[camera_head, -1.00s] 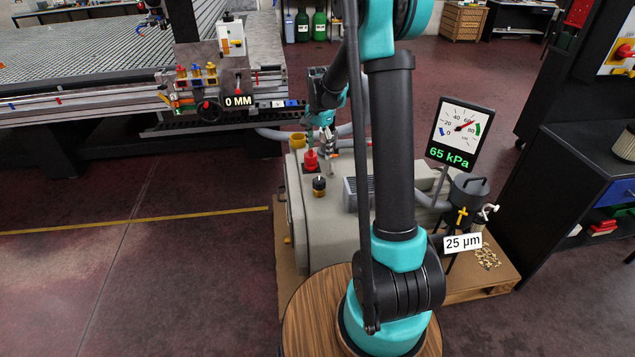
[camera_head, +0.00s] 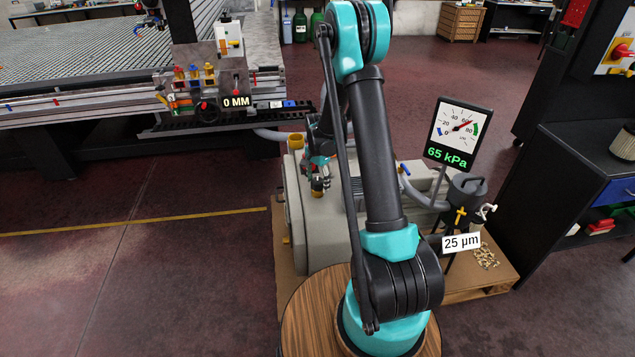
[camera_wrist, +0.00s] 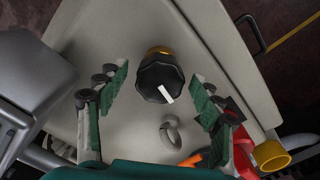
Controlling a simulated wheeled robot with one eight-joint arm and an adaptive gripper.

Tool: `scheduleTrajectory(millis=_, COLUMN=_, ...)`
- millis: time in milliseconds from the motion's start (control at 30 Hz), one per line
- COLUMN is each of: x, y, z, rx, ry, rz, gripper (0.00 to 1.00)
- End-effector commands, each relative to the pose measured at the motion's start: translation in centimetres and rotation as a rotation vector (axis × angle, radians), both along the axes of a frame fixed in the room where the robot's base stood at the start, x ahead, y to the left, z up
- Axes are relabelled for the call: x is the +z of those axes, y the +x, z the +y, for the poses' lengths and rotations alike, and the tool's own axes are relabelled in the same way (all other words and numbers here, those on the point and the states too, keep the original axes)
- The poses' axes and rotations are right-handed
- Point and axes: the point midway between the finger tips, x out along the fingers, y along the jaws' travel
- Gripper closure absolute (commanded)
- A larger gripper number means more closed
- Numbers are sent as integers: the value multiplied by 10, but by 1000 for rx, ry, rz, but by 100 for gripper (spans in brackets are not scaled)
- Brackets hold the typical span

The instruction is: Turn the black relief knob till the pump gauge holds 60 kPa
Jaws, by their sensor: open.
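The black relief knob (camera_wrist: 155,76) has several flat sides, a white mark on top and a brass collar below. It sits on the beige pump housing (camera_wrist: 100,28). My gripper (camera_wrist: 160,92) is open, with one green-padded finger on each side of the knob and visible gaps to both. In the head view my gripper (camera_head: 318,170) is just above the knob (camera_head: 318,186), which it partly hides. The pump gauge (camera_head: 458,128) reads 65 kPa on its green display, with the red needle between the 60 and 80 marks.
A grey box (camera_wrist: 30,75) is at left. A filter pot (camera_head: 467,190) stands right of the pump.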

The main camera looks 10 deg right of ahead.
Motion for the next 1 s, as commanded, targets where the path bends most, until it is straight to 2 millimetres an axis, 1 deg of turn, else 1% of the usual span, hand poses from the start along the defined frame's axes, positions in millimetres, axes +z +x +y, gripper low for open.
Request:
scheduleTrajectory(millis=233, x=-1, y=0, z=0, rx=0, ry=0, rz=0, gripper=33)
scheduleTrajectory(millis=267, x=-1, y=0, z=0, rx=0, ry=0, rz=0, gripper=36)
scheduleTrajectory(millis=633, x=0, y=0, z=0, rx=0, ry=0, rz=0, gripper=82)
scheduleTrajectory(millis=667, x=0, y=0, z=0, rx=0, ry=0, rz=0, gripper=83)
scheduleTrajectory(millis=867, x=0, y=0, z=0, rx=19, ry=0, rz=0, gripper=83)
scheduleTrajectory(millis=1000, x=0, y=0, z=0, rx=72, ry=0, rz=0, gripper=83)
